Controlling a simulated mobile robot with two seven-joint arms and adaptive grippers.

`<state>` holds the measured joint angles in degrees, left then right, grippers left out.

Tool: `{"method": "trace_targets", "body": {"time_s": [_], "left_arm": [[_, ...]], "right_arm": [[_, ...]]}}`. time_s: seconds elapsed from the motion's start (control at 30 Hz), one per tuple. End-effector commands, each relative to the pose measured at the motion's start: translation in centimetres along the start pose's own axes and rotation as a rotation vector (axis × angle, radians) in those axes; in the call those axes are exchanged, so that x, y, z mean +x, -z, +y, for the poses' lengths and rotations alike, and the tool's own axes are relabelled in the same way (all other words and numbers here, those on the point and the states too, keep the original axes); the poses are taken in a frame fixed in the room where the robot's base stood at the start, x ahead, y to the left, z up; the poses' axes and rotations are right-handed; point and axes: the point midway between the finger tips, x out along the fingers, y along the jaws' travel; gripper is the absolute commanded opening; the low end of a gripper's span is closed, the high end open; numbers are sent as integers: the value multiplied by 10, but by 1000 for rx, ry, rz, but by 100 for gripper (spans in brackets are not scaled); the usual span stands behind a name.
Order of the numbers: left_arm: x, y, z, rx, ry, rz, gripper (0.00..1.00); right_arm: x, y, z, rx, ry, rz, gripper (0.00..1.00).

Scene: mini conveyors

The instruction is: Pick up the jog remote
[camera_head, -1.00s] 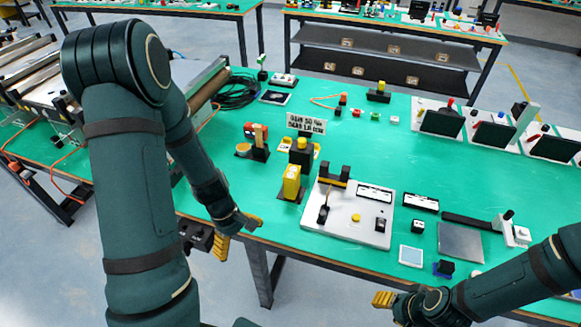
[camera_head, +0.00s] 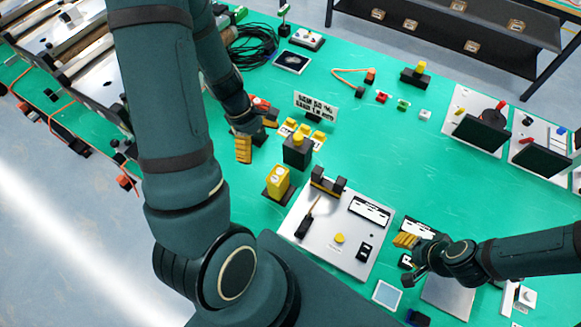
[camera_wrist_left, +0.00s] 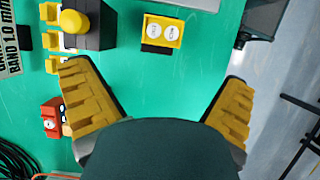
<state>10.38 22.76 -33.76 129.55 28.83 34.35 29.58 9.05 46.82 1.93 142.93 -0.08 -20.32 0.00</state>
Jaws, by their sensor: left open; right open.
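A yellow box with pale round marks (camera_head: 278,180), which looks like the jog remote, stands in a black holder at the table's front edge, left of the silver panel. In the left wrist view this yellow box (camera_wrist_left: 161,33) shows two white round faces, ahead of and between my finger tips. My left gripper (camera_head: 256,137) is open and empty, left of and beyond the box in the head view. In the left wrist view my left gripper (camera_wrist_left: 156,78) has its fingers wide apart. My right gripper (camera_head: 405,260) is open, right of the silver panel.
A black box with a yellow knob (camera_head: 298,150) stands just behind the yellow box, near a sign (camera_head: 316,105). A red object (camera_wrist_left: 52,118) lies beside my left finger. The silver panel (camera_head: 315,245) carries small parts. Green tabletop (camera_head: 370,150) is clear beyond it.

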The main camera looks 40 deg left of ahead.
Motion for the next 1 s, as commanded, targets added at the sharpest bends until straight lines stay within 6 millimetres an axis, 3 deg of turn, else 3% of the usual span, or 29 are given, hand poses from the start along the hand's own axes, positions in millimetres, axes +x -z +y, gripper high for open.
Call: {"method": "trace_targets", "body": {"time_s": [0.17,0.4,0.73,1.0], "left_arm": [[21,0,-1,-3,5,-2,100],[68,1,-2,-1,4,-1,100],[93,1,-2,-2,3,-1,100],[131,4,-3,-1,3,-2,100]], "right_arm": [[0,-1,0,0,0,-1,47],[10,-2,4,2,-1,0,47],[16,-3,7,3,-1,1,47],[25,-4,10,4,-2,2,47]]}}
